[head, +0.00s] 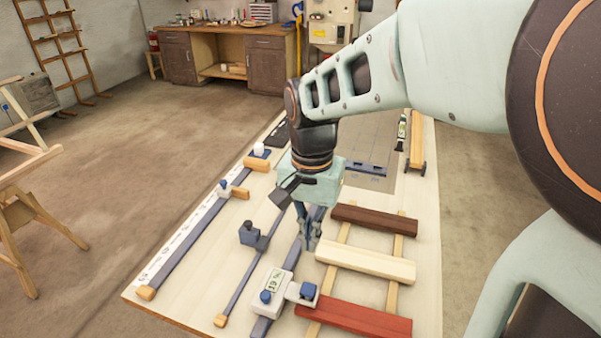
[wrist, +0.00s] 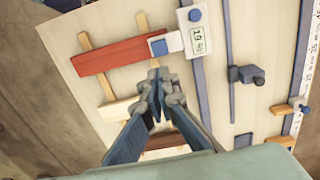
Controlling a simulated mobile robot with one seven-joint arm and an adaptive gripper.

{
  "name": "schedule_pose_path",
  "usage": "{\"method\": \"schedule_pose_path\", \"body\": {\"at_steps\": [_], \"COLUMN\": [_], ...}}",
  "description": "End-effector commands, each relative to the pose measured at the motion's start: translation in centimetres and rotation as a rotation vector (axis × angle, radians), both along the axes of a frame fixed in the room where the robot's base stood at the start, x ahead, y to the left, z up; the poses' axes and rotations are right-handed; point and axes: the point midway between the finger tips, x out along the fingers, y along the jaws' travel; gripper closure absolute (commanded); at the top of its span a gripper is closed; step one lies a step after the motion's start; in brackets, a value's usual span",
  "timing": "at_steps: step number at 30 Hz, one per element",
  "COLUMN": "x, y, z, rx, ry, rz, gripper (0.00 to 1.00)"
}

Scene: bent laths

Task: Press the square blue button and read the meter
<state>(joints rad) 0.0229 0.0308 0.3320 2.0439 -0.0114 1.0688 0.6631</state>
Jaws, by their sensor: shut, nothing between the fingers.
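The white meter (head: 274,281) sits on a dark blue-grey bar near the front of the table; in the wrist view it (wrist: 200,42) is at top centre. Its small display seems to read 19 %, but the digits are small. The square blue button (head: 308,290) is on a white block at the meter's right side; in the wrist view this button (wrist: 158,47) lies above my fingertips. A rounder blue knob (head: 265,297) is on the meter's body. My gripper (head: 310,242) is shut and empty, pointing down behind the meter, apart from the button.
Red-brown (head: 355,318), cream (head: 365,262) and dark brown (head: 374,220) laths lie across two thin strips right of the meter. A bar clamp (head: 252,237) and a long ruled bar (head: 190,240) lie left on the table (head: 175,310).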

Motion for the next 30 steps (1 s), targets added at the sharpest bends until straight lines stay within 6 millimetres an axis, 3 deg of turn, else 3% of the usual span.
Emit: {"method": "schedule_pose_path", "body": {"at_steps": [9, 14, 30], "x": [0.0, -0.1, -0.1], "y": [0.0, 0.0, 0.0], "z": [-0.1, -1.3, -11.7], "rx": [-0.001, -0.001, -0.001], "ry": [0.0, 0.004, 0.004], "rz": [-0.001, 0.0, 0.001], "gripper": [1.0, 1.0, 1.0]}}
